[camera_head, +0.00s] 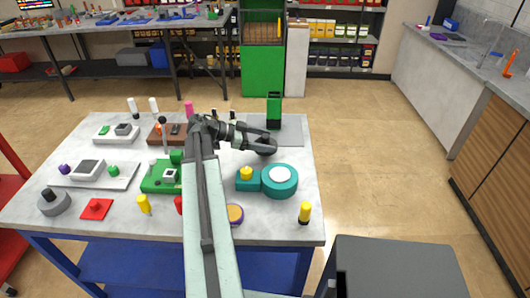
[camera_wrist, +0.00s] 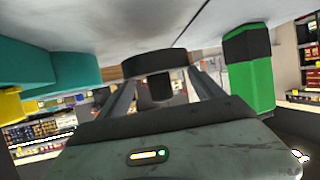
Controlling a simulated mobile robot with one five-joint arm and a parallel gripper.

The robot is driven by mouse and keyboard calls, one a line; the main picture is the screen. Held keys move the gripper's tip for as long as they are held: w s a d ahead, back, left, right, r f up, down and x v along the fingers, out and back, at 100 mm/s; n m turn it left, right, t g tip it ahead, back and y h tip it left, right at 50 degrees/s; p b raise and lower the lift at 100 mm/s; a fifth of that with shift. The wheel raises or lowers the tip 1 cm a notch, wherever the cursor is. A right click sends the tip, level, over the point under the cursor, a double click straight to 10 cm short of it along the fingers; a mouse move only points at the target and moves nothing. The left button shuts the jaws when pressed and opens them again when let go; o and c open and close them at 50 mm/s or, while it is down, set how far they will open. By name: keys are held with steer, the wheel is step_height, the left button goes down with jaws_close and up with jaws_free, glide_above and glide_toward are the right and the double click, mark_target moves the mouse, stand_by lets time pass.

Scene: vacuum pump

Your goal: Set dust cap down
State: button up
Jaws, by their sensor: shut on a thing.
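The dust cap (camera_head: 266,149) is a dark, round disc. My gripper (camera_head: 268,140) is shut on it above the table, behind the teal pump (camera_head: 281,181). In the wrist view, where the table appears at the top, the dark cap (camera_wrist: 153,62) sits between my two fingers (camera_wrist: 158,92), with a narrower dark part showing between them. Its wide face is close to the tabletop; I cannot tell whether it touches. The teal pump has a pale round top and a yellow knob (camera_head: 246,173); its teal side (camera_wrist: 50,65) fills the left of the wrist view.
A green block with a dark part (camera_head: 274,108) stands on a grey mat (camera_head: 291,131) behind my gripper; it is at right in the wrist view (camera_wrist: 250,70). A yellow-and-black piece (camera_head: 305,212) stands at the front right. The tabletop right of the pump is bare.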

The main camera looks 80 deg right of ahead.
step_height(320, 180, down, 4)
steer(key=shift+r+b, duration=0.25)
steer(key=shift+b, duration=1)
steer(key=shift+r, duration=0.25)
steer(key=shift+f, duration=0.2)
steer(key=o, duration=1.4)
steer(key=shift+c, duration=0.2)
